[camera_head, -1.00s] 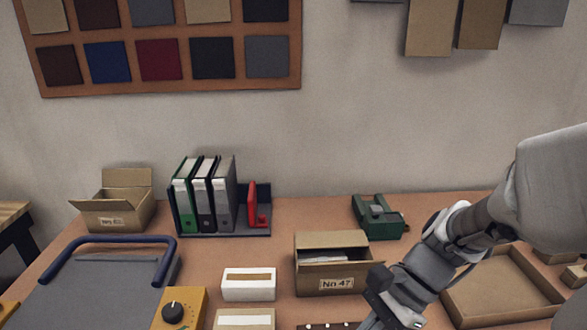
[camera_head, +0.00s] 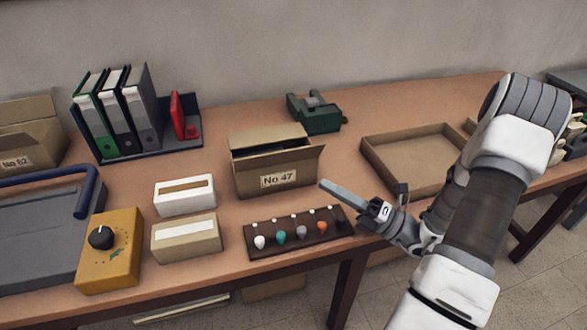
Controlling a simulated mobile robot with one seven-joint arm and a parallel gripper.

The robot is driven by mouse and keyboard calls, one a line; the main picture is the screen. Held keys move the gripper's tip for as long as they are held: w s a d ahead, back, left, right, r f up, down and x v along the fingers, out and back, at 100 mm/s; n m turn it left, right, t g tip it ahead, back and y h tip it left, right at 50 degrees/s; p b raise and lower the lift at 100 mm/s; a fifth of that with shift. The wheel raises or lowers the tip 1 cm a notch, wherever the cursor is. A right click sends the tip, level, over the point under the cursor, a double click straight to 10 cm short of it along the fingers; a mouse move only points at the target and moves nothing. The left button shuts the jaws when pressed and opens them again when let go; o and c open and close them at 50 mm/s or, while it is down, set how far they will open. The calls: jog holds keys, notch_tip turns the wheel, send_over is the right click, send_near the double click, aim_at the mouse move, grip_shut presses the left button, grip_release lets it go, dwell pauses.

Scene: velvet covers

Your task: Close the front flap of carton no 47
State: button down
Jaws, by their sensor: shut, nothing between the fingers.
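Carton no 47 (camera_head: 275,182) is a brown box on the table, with its "No 47" label on the near face. Its back flap (camera_head: 266,138) stands up along the far edge. Its front flap (camera_head: 309,156) sticks outward along the near top edge, so the top is open with a dark gap. What is inside is hard to make out. My gripper (camera_head: 326,185) is shut and empty. Its long grey fingers point left, just right of the carton's lower right front corner, and appear apart from it.
A rack of coloured knobs (camera_head: 300,232) lies in front of the carton, below my fingers. White (camera_head: 185,203) and tan (camera_head: 186,245) boxes stand to its left. A green tape dispenser (camera_head: 316,118) is behind it, and a shallow brown tray (camera_head: 385,183) to its right.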

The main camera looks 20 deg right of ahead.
aim_at(279, 153)
jog(key=shift+w+d+f, duration=0.1)
jog(key=shift+w, duration=0.05)
jog(key=b+x, duration=0.1)
jog(key=x, duration=0.8)
jog(key=shift+w+a, duration=0.25)
jog(key=shift+r, duration=0.3)
jog(key=shift+w+r+m+h+p, duration=0.1)
jog(key=shift+m+h+p, duration=0.3)
jog(key=shift+p, duration=0.5)
jog(key=shift+r+p, duration=0.1)
jog(key=shift+p, duration=0.4)
